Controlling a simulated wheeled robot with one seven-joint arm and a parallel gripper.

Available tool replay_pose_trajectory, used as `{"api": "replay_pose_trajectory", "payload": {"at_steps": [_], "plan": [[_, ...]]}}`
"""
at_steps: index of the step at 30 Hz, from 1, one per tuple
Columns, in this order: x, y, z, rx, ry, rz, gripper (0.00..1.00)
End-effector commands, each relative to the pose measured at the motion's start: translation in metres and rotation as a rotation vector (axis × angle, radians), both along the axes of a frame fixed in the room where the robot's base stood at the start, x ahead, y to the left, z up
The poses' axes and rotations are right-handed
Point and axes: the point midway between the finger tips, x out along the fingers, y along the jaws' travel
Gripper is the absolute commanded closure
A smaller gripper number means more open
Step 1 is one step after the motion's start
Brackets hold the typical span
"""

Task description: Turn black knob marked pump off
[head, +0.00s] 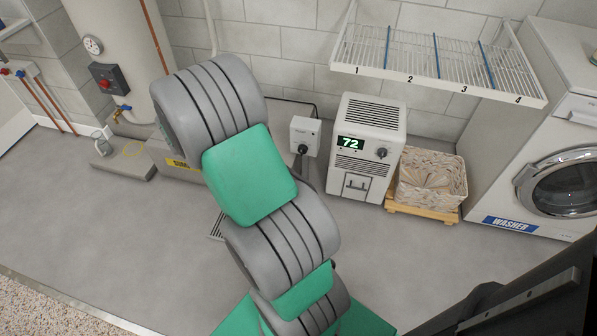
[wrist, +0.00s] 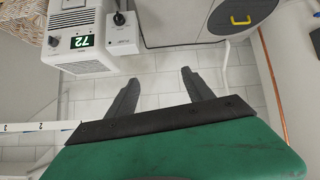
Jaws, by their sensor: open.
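A small light-grey box (head: 305,129) with a black knob (head: 302,149) stands between the sump cover and a white dehumidifier in the head view. Its small lettering cannot be read. In the wrist view, which looks upside down, the box (wrist: 122,36) and its black knob (wrist: 119,18) are at the top, left of my gripper. My gripper (wrist: 160,77) is open and empty, its two dark fingers apart and clear of the box. In the head view my arm rises through the middle and the fingers do not show.
The dehumidifier (head: 366,146), reading 72, has its own dark knob. A laundry basket (head: 432,176) stands right of it, then a washer (head: 560,130). A wire shelf (head: 435,65) hangs above. The sump cover (head: 190,173) lies left, near the tank (head: 115,50). Front floor is clear.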

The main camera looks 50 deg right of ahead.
Motion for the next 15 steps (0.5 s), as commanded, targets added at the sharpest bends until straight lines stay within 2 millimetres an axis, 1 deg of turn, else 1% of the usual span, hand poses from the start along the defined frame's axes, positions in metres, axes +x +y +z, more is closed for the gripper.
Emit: {"api": "replay_pose_trajectory", "payload": {"at_steps": [1, 2, 3, 5, 6, 9, 10, 12, 15], "plan": [[-0.003, -0.038, -0.077, -0.078, -0.02, -0.068, 0.4], [-0.005, -0.06, -0.102, -0.134, -0.044, -0.102, 0.4], [-0.01, -0.087, -0.135, -0.211, -0.072, -0.138, 0.4], [-0.022, -0.12, -0.184, -0.325, -0.108, -0.169, 0.4], [-0.03, -0.137, -0.214, -0.396, -0.128, -0.176, 0.4], [-0.052, -0.16, -0.277, -0.534, -0.162, -0.151, 0.4], [-0.057, -0.164, -0.291, -0.564, -0.17, -0.139, 0.4], [-0.066, -0.167, -0.315, -0.615, -0.18, -0.109, 0.4], [-0.073, -0.168, -0.328, -0.65, -0.188, -0.081, 0.4]]}}
